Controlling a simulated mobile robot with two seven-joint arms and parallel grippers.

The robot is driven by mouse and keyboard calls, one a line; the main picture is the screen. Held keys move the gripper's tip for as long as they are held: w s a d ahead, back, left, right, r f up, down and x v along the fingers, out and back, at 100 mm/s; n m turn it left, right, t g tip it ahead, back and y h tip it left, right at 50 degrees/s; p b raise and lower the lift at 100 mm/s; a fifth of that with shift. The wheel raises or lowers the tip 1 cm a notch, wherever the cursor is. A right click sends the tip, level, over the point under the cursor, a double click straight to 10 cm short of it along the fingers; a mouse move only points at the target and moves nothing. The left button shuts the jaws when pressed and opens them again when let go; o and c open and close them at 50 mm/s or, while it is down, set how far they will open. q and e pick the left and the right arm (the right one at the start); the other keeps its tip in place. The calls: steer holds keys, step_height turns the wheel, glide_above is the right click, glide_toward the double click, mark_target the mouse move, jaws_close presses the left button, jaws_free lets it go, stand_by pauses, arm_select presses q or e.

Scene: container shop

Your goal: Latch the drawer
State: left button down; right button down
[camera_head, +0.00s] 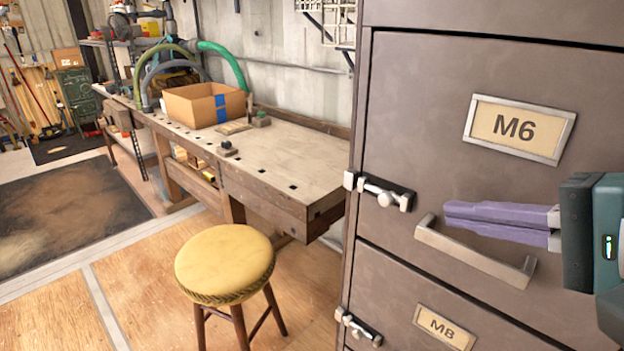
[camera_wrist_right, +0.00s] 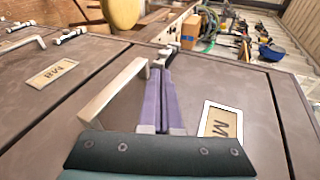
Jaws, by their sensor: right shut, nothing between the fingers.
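The grey drawer (camera_head: 420,110) labelled M6 looks flush, or nearly so, with the cabinet front. Its silver latch (camera_head: 385,193) is on a black plate at the left edge, with a catch piece on the frame beside it. The latch also shows in the right wrist view (camera_wrist_right: 165,54), just beyond my fingertips. The drawer's bar handle (camera_head: 475,255) is below my fingers; it shows in the wrist view (camera_wrist_right: 112,92). My right gripper (camera_head: 447,216) has purple fingers, pressed together and empty, pointing left toward the latch, apart from it in the head view. My left gripper is out of view.
Below is the M8 drawer (camera_head: 400,300) with its own latch (camera_head: 358,328). A yellow stool (camera_head: 225,262) stands left of the cabinet. A wooden workbench (camera_head: 285,160) with a cardboard box (camera_head: 200,104) is behind it. Floor is open at the left.

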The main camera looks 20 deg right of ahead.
mark_target(385, 201)
steer(key=x, duration=0.7)
steer(key=shift+w+f, duration=0.1)
steer(key=shift+w, duration=0.1)
steer(key=shift+w+a+p, duration=0.25)
steer(key=shift+w+p, duration=0.2)
steer(key=shift+w, duration=0.1)
steer(key=shift+w+a, duration=0.15)
steer(key=shift+w, duration=0.2)
